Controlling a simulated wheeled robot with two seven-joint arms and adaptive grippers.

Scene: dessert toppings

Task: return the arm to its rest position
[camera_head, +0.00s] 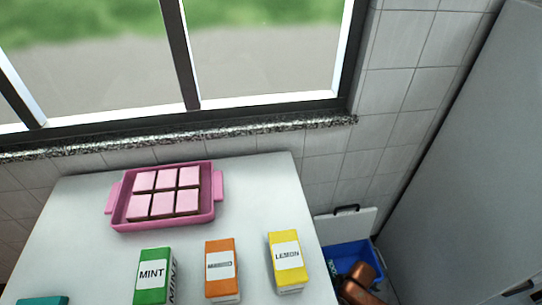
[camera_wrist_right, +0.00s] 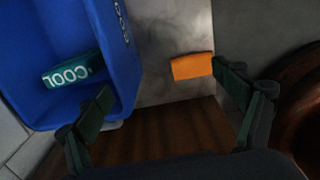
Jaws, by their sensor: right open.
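My right gripper (camera_wrist_right: 161,78) is open in the right wrist view, its dark fingers spread wide with nothing held between them. The left finger overlaps the edge of a blue bin (camera_wrist_right: 112,30) in the picture. An orange block-shaped thing (camera_wrist_right: 192,66) shows beside the right fingertip; I cannot tell if they touch. A teal box lettered COOL (camera_wrist_right: 70,74) lies in the bin. In the head view, brown arm-like parts stand in front of the blue bin (camera_head: 345,254), and the right fingers cannot be made out. My left gripper is not in view.
A white table (camera_head: 250,190) carries a pink tray (camera_head: 165,225) of pink-topped squares, a green MINT box (camera_head: 152,274), an orange box (camera_head: 222,268) and a yellow LEMON box (camera_head: 287,260). A teal thing (camera_head: 42,300) shows at bottom left. A grey panel (camera_head: 470,150) stands at right.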

